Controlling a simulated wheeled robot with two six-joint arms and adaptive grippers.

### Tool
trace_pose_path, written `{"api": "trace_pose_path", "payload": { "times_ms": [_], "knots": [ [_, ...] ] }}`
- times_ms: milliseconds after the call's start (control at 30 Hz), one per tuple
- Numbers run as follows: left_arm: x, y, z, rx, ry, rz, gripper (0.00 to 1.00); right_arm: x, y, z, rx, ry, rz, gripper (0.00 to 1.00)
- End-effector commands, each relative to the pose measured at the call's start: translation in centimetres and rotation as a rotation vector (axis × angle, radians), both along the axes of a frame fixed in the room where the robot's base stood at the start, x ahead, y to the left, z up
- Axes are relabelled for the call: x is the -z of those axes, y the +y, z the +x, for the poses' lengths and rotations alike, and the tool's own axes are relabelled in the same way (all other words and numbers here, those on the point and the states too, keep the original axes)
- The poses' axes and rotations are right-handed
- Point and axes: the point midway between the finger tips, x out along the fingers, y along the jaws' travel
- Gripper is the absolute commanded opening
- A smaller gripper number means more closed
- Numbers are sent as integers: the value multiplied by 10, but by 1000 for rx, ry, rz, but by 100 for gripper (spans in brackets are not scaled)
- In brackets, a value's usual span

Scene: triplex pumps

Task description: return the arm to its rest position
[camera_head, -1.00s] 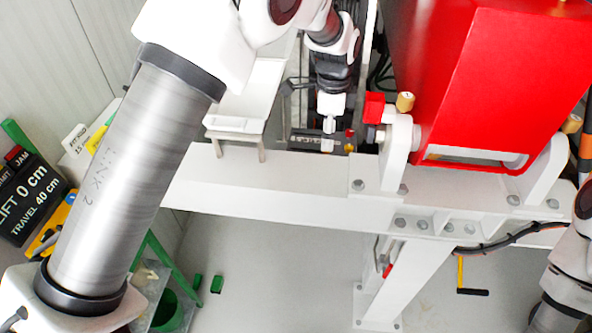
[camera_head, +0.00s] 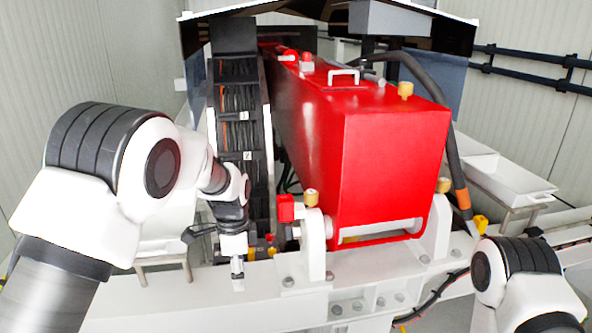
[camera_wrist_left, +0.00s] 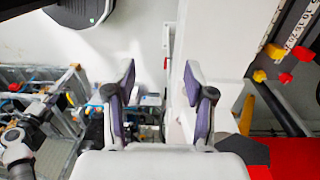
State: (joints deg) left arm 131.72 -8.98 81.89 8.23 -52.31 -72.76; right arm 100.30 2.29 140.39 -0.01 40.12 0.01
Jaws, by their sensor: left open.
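My left arm (camera_head: 110,165) comes in from the left and bends at its elbow. The wrist hangs down to the left of the red pump block (camera_head: 385,150). My left gripper (camera_head: 237,272) is small in the head view, in front of or above the white beam; I cannot tell if it touches. In the left wrist view my left gripper (camera_wrist_left: 158,85) shows two purple-padded fingers, spread apart with nothing between them. Part of my right arm (camera_head: 525,275) shows at the lower right; its gripper is outside the view.
The white beam (camera_head: 210,310) runs across the front. A dark cable rack (camera_head: 238,130) stands left of the red block. A black hose (camera_head: 450,150) curves down its right side. White trays (camera_head: 505,180) sit at the right. Metal frames (camera_wrist_left: 75,90) show left in the wrist view.

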Motion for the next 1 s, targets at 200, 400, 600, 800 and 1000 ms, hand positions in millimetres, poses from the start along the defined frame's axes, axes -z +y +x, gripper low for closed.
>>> {"api": "trace_pose_path", "payload": {
  "times_ms": [200, 400, 600, 800, 1000],
  "knots": [
    [168, 24, -87, -48, 289, -12, 54, 48, 0, 0, 0, 1, 0, 40],
    [303, 51, -210, -223, 441, 37, 54, 81, 0, 0, 0, 0, 0, 40],
    [392, 73, -361, -633, 412, 151, 54, 113, 0, 0, 0, 1, 0, 40],
    [376, 75, -376, -1128, 99, 98, 54, 109, 0, 1, 0, 0, 0, 40],
    [378, 76, -346, -1336, -31, 19, 54, 109, 0, 0, 0, 0, 0, 40]
  ]
}}
